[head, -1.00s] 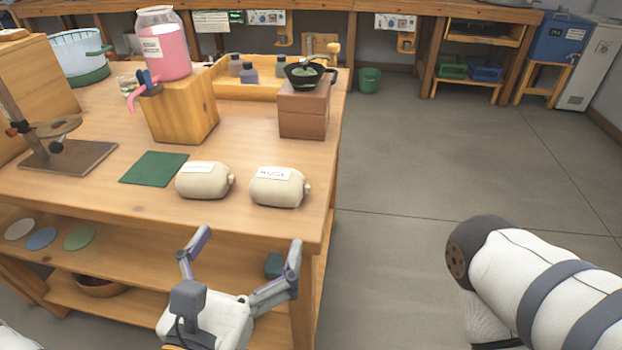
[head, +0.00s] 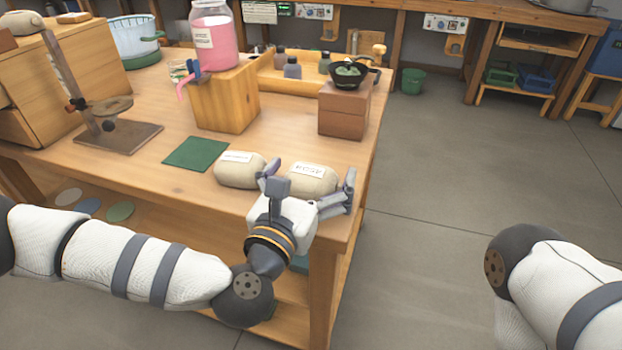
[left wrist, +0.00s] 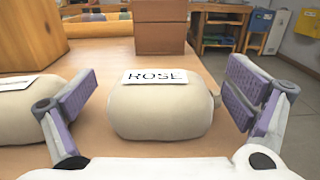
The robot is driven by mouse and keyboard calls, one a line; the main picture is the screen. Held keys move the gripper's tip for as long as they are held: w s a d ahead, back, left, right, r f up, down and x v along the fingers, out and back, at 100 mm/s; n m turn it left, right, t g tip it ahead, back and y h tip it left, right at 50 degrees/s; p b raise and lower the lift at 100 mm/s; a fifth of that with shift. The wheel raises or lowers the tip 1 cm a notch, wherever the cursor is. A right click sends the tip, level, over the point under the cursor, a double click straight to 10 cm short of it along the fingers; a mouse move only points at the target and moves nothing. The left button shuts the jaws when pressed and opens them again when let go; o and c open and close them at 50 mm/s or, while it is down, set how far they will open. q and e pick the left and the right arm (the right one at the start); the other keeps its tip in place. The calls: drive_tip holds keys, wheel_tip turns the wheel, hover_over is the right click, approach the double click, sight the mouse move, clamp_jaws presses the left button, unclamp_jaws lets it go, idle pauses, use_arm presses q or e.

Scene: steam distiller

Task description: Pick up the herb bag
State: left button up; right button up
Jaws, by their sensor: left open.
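Two cream herb bags lie side by side near the front edge of the wooden table. The right one (head: 312,179) has a label that reads ROSE in the left wrist view (left wrist: 160,112). The left bag (head: 238,172) has a label that I cannot read; its edge shows in the left wrist view (left wrist: 22,108). My left gripper (head: 312,185) is open at the table's front edge, with one finger on each side of the ROSE bag. The fingers look apart from the bag in the left wrist view (left wrist: 165,105). My right gripper is not in view.
A green mat (head: 196,153) lies left of the bags. Behind are a wooden block (head: 224,102) with a pink jar (head: 214,38), and a brown box (head: 343,112) bearing a small black pan (head: 350,76). A stand (head: 116,138) is at the left.

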use_arm(q)
drive_tip(key=c, duration=1.2)
drive_tip(key=shift+c, duration=0.2)
